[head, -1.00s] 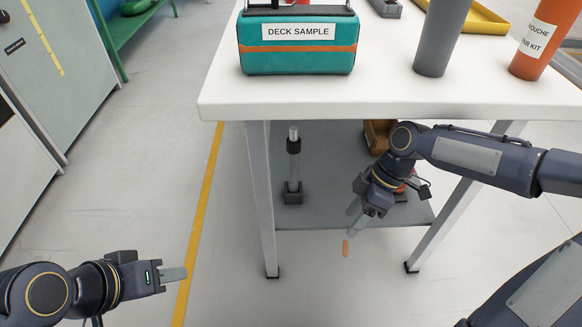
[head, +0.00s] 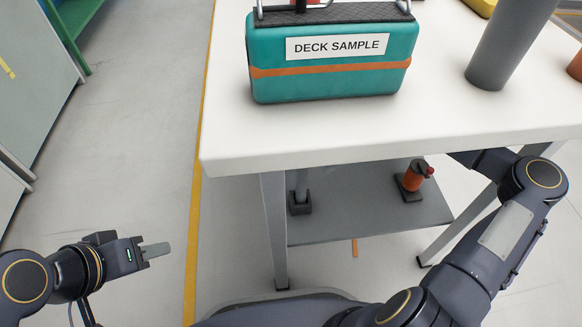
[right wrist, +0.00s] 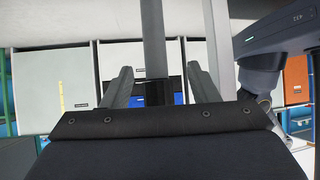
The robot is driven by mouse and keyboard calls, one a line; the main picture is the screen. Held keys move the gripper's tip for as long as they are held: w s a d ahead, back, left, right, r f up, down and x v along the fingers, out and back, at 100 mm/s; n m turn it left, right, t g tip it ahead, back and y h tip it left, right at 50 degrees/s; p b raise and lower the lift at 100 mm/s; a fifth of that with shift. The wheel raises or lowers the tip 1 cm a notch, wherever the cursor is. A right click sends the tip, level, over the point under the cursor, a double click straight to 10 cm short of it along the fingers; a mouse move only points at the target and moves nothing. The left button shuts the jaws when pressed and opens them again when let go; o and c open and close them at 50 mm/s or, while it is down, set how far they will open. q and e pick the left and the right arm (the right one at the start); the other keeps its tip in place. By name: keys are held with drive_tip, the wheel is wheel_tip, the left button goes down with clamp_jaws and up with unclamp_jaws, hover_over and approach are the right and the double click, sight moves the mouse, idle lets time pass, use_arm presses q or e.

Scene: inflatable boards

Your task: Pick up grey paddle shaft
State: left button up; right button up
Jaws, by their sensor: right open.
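The grey paddle shaft (head: 302,183) stands upright in a dark block-like holder (head: 300,203) on the lower shelf. The tabletop hides its upper part in the head view. In the right wrist view the grey shaft (right wrist: 154,40), with a dark collar, shows upright between the two finger lines of my right gripper (right wrist: 161,88). The fingers are apart, and I see no contact. The tabletop hides my right gripper in the head view. My left gripper (head: 155,250) is over the floor at the left, far from the shaft, seen side-on.
The white table (head: 225,150) overhangs the lower shelf (head: 380,220). A teal DECK SAMPLE bag (head: 335,75) and a wide grey cylinder (head: 505,50) stand on top. An orange-red object (head: 415,177) is on the shelf. A table leg (head: 275,225) stands left of the shaft. Floor at left is clear.

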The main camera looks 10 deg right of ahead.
sight(302, 177)
drive_tip(key=w+b+x, duration=0.1)
drive_tip(key=b+x, duration=0.3)
drive_tip(key=x, duration=0.3)
drive_tip(key=shift+s+a, duration=0.25)
drive_tip(key=shift+a, duration=0.15)
drive_tip(key=shift+f, duration=0.15)
clamp_jaws()
